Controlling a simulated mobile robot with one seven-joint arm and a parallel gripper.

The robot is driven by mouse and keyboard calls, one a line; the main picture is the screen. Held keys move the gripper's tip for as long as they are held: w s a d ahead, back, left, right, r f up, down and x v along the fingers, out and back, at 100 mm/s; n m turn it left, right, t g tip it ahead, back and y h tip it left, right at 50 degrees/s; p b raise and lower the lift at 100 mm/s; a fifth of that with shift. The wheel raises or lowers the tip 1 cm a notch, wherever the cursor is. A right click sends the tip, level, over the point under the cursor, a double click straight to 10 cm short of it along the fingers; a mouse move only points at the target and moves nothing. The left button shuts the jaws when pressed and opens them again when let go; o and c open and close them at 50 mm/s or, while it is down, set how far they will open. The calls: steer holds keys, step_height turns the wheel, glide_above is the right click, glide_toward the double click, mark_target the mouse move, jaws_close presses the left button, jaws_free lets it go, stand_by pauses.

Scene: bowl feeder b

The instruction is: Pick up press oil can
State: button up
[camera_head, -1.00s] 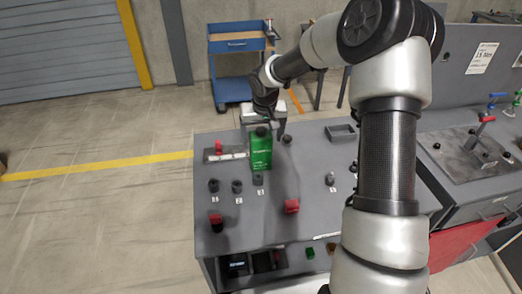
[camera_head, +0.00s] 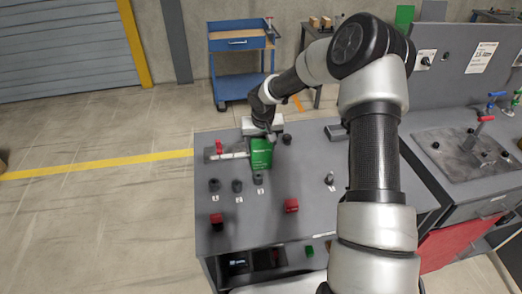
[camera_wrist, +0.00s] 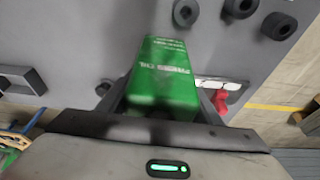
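The press oil can (camera_head: 261,153) is a green can with white lettering, at the far left part of the grey bench, and it looks tilted in the head view. In the wrist view the can (camera_wrist: 163,75) fills the space between the two fingers, its lettering facing the camera. My gripper (camera_wrist: 162,100) is shut on it, with one finger along each side. In the head view my gripper (camera_head: 268,136) is over the can's top and hides its cap. Whether the can's base touches the bench is hard to tell.
Several dark knobs (camera_head: 237,186) stand on the bench (camera_head: 255,220) near the can. A red-handled fixture (camera_head: 219,147) is just left of it. A red block (camera_head: 291,205) lies in front, and a grey rectangular holder (camera_head: 337,132) stands to the right. A blue cart (camera_head: 238,88) is behind.

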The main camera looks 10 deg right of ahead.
steer(key=c, duration=0.7)
steer(key=shift+r, duration=0.15)
